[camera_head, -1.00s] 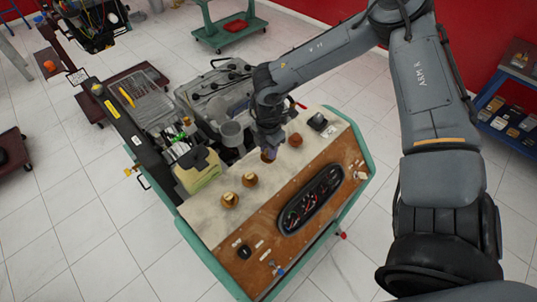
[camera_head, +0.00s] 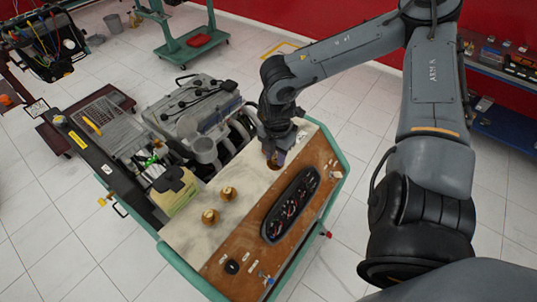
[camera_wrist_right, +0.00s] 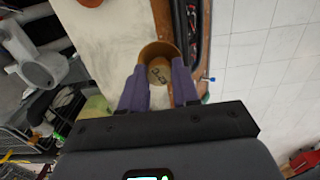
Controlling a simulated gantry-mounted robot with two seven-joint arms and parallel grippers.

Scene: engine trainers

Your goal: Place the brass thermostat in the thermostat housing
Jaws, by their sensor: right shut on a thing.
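My right gripper (camera_head: 275,160) is over the pale top of the engine trainer's panel. In the right wrist view its two purple fingers (camera_wrist_right: 159,92) are shut on a round brass thermostat (camera_wrist_right: 160,52), with a mark on its face. In the head view the gripper mostly hides this piece, and I cannot tell whether it is clear of the surface. A grey open-topped cup on the engine (camera_head: 205,150), which looks like the thermostat housing, stands left of the gripper. It also seems to show in the right wrist view (camera_wrist_right: 42,66). My left gripper is out of view.
Two other brass pieces (camera_head: 228,193) stand on the pale top. A gauge cluster (camera_head: 290,205) is on the brown sloped panel. A yellowish container (camera_head: 172,190) and the grey engine (camera_head: 190,105) lie to the left. Tiled floor surrounds the trainer.

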